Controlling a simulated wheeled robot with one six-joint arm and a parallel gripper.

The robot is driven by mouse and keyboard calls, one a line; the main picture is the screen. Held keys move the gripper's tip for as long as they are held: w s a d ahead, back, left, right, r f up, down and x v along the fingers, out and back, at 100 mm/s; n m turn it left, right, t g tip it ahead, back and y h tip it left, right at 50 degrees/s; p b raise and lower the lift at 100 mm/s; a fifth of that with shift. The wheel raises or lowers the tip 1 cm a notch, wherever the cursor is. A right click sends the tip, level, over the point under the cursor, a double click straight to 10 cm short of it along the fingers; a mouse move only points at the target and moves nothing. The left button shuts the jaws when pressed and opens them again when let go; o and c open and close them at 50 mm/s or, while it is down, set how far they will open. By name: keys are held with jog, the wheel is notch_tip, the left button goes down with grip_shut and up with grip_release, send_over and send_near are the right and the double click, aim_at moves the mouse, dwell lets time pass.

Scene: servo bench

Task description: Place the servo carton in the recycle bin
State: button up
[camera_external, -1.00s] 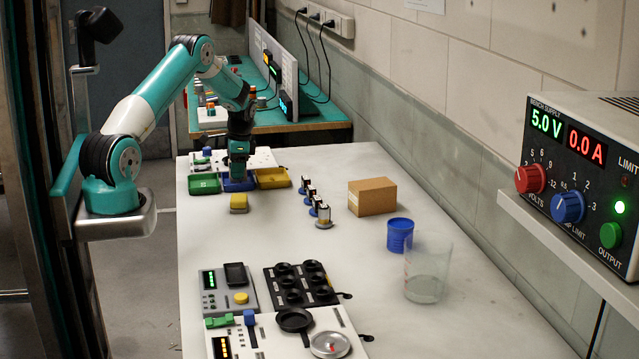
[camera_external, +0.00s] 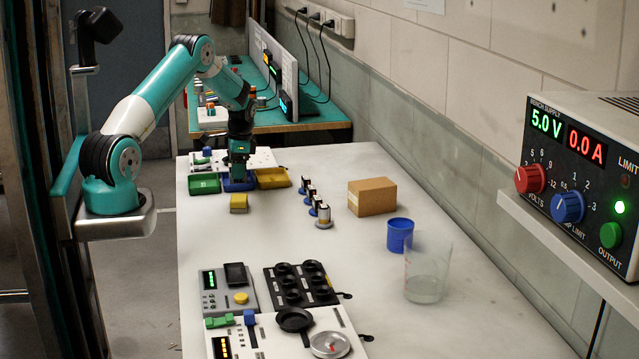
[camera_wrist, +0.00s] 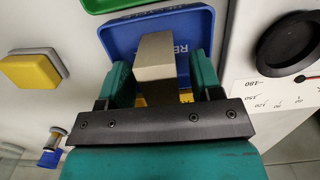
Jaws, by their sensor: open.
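The blue recycle bin (camera_external: 238,186) stands at the far end of the white bench, between a green bin and a yellow bin. In the wrist view its blue wall (camera_wrist: 117,42) and part of its lettering show. My gripper (camera_external: 239,176) points down over this bin. A narrow gap shows on the block's right. Its lower end is hidden, so I cannot tell whether it touches the bin floor.
The green bin (camera_external: 204,184) and yellow bin (camera_external: 273,178) flank the blue one. A yellow block (camera_external: 239,202), several small cylinders (camera_external: 323,217), a brown box (camera_external: 373,197), a blue cup (camera_external: 400,235) and a clear beaker (camera_external: 426,275) stand on the bench. The middle is clear.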

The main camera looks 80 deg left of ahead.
jog(key=r, duration=0.3)
jog(key=w+r+b, duration=0.1)
jog(key=r, duration=0.6)
jog(key=shift+w+r+b, duration=0.15)
jog(key=shift+r+b, duration=0.15)
jog(key=shift+d+r, duration=0.2)
jog(key=s+d+r+n+y, duration=0.25)
jog(key=d+r, duration=0.25)
jog(key=d, duration=0.7)
jog(key=s+d+r+n+y, duration=0.1)
jog(key=s+d+r+n, duration=0.15)
jog(key=d+r, duration=0.6)
jog(key=s+d+f+n+t, duration=0.1)
jog(key=s+d+f+n, duration=0.1)
jog(key=s+d, duration=0.7)
jog(key=shift+s+f+y, duration=0.3)
jog(key=shift+f+y, duration=0.05)
jog(key=shift+f, duration=0.45)
